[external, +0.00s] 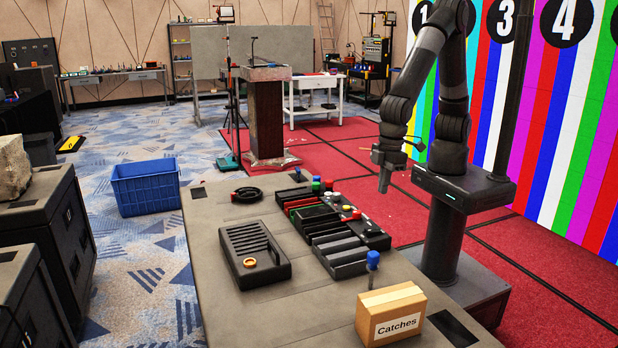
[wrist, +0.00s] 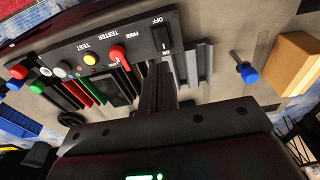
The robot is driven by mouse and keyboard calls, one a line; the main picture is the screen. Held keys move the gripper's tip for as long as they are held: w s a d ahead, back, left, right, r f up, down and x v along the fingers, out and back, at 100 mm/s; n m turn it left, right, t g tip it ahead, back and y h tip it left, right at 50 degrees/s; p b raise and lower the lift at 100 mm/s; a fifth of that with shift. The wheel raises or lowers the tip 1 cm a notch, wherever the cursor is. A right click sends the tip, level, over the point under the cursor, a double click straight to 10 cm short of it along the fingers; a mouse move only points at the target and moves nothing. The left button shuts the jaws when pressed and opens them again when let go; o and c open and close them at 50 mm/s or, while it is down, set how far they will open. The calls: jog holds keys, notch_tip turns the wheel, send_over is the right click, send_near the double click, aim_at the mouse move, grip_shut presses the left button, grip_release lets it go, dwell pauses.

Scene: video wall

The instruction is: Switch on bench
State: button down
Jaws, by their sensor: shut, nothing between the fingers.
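The bench (external: 300,305) is a long grey table with a black tester panel (external: 376,240) on its right side. In the wrist view the tester panel (wrist: 100,52) carries a black rocker switch (wrist: 161,38) between the labels OFF and ON. Which way the rocker is tipped is too small to tell. A red knob (wrist: 118,54) and a yellow button (wrist: 91,60) sit beside it. My gripper (external: 384,188) is shut and empty, above the far right edge of the bench. In the wrist view its dark fingers (wrist: 158,86) show close to the ON end, with the gap unclear.
A cardboard box marked Catches (external: 390,313) and a blue-topped peg (external: 373,261) stand at the near right. A black slotted tray (external: 254,254) with an orange ring lies at the left. A blue crate (external: 146,187) is on the floor. The near left bench top is bare.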

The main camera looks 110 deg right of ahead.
aim_at(369, 230)
jog(key=shift+s+r, duration=0.2)
jog(key=shift+r, duration=1.05)
jog(key=shift+w+r+t, duration=0.15)
jog(key=shift+w+t, duration=0.15)
jog(key=shift+w, duration=0.4)
jog(key=f, duration=0.4)
jog(key=w+f, duration=0.1)
jog(key=f, duration=0.4)
jog(key=w+f, duration=0.1)
jog(key=f, duration=0.4)
jog(key=shift+w, duration=0.1)
